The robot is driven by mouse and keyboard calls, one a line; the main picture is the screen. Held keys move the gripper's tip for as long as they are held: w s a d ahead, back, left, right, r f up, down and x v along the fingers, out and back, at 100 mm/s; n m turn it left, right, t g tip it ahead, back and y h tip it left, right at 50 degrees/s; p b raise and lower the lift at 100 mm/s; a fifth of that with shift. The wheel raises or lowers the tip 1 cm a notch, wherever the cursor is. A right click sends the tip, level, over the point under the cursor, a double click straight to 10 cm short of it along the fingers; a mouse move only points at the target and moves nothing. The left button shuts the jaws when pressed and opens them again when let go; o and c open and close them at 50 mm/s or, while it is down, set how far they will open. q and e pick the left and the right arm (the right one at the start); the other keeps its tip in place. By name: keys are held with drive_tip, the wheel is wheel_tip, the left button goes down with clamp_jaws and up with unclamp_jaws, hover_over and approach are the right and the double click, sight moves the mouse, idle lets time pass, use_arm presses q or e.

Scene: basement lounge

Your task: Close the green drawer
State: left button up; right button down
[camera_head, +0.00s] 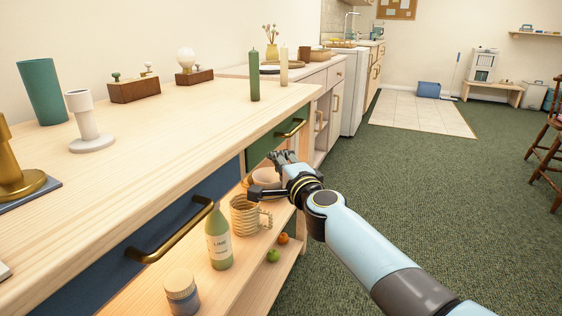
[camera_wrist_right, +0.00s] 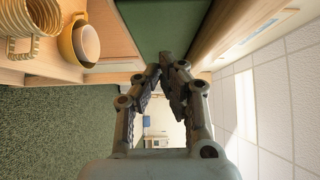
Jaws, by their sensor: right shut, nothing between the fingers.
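The green drawer (camera_head: 262,149) is set under the light wooden counter, right of a dark blue drawer, with a brass bar handle (camera_head: 291,128). Its front looks nearly in line with the blue one; I cannot tell whether a small gap remains. My right gripper (camera_head: 278,157) is shut and empty, just in front of the green front's lower part, below and left of the handle. In the right wrist view, the fingertips (camera_wrist_right: 167,68) point at the green front (camera_wrist_right: 160,25), very near it; contact is unclear. My left gripper is out of view.
The blue drawer (camera_head: 190,240) has its own brass handle. The open shelf below holds a green bottle (camera_head: 218,240), a ribbed mug (camera_head: 244,215), a jar (camera_head: 182,294) and bowls near my gripper. Candles (camera_head: 254,75) stand on the counter.

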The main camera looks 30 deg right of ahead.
drive_tip(key=s+p, duration=0.2)
drive_tip(key=s, duration=0.9)
drive_tip(key=s+f+n+g+y+p, duration=0.15)
drive_tip(key=s+f+n+g, duration=0.25)
drive_tip(key=s+f, duration=0.8)
drive_tip(key=s+f+n+g+h+p, duration=0.1)
drive_tip(key=s+f+n+g+p, duration=0.25)
drive_tip(key=s+f, duration=0.85)
use_arm(q)
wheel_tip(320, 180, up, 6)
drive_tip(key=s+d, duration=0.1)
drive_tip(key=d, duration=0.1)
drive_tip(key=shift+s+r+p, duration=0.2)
drive_tip(key=shift+p, duration=0.15)
use_arm(e)
drive_tip(key=s+d+f+n+g, duration=0.1)
drive_tip(key=s+f+n+g, duration=0.2)
drive_tip(key=s, duration=0.7)
drive_tip(key=s+d+f+n+g, duration=0.1)
drive_tip(key=s+f+n+g, duration=0.2)
drive_tip(key=s+f, duration=0.5)
drive_tip(key=s+d+f+n+g, duration=0.1)
drive_tip(key=s+f+n+g, duration=0.3)
drive_tip(key=s, duration=0.8)
drive_tip(key=shift+s+d+f+n, duration=0.15)
drive_tip(key=shift+s+f+n, duration=0.05)
drive_tip(key=shift+f+n, duration=0.7)
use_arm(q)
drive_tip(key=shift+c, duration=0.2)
